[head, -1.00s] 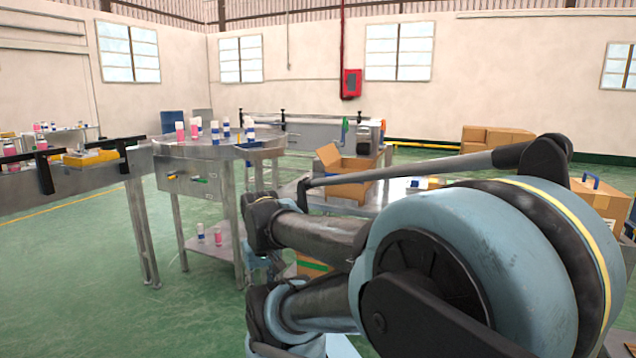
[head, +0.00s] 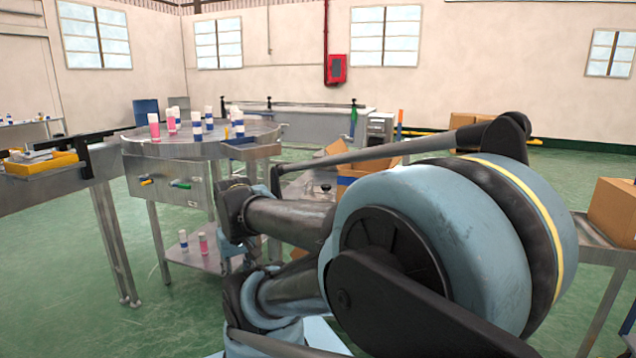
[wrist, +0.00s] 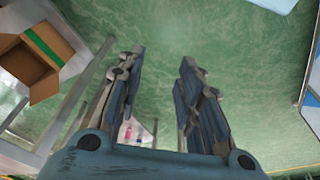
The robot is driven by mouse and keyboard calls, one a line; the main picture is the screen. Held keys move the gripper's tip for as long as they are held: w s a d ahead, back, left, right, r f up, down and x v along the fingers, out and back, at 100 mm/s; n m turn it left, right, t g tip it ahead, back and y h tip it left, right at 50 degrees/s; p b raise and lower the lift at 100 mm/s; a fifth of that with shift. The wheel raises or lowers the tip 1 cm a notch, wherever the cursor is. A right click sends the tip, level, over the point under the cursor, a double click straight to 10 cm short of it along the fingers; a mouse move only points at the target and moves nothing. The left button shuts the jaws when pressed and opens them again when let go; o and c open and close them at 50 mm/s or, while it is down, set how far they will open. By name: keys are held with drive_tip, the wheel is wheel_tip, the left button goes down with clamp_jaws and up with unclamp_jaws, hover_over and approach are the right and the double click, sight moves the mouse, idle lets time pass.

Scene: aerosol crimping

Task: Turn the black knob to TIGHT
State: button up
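I cannot make out a black knob marked TIGHT for certain in either view. A small dark round part (head: 325,187) shows behind my arm, too small to identify. In the head view my arm's links fill the lower middle, and the gripper cannot be made out.
The round steel table (head: 205,149) bears several pink and blue-and-white cans. Two cans stand on its lower shelf (head: 200,257). A conveyor (head: 60,195) stands at left, an open carton (head: 350,175) behind my arm. A bench with a carton (head: 615,215) is at right. Green floor lies open at lower left.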

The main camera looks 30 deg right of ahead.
drive_tip(key=shift+w+a, duration=0.15)
drive_tip(key=shift+w, duration=0.1)
drive_tip(key=shift+o, duration=2.7)
drive_tip(key=shift+d+r, duration=0.25)
drive_tip(key=shift+r, duration=0.6)
drive_tip(key=w+d+r+m+h, duration=0.1)
drive_tip(key=w+d+r+m, duration=0.2)
drive_tip(key=w+d+r, duration=0.3)
wheel_tip(320, 180, up, 8)
drive_tip(key=m+h, duration=0.3)
drive_tip(key=m, duration=0.9)
hover_over(325, 186)
drive_tip(key=a, duration=0.3)
drive_tip(key=shift+g, duration=0.4)
drive_tip(key=shift+s+x, duration=0.2)
drive_tip(key=shift+x, duration=1.7)
drive_tip(key=shift+s+x, duration=0.15)
drive_tip(key=shift+x, duration=1.75)
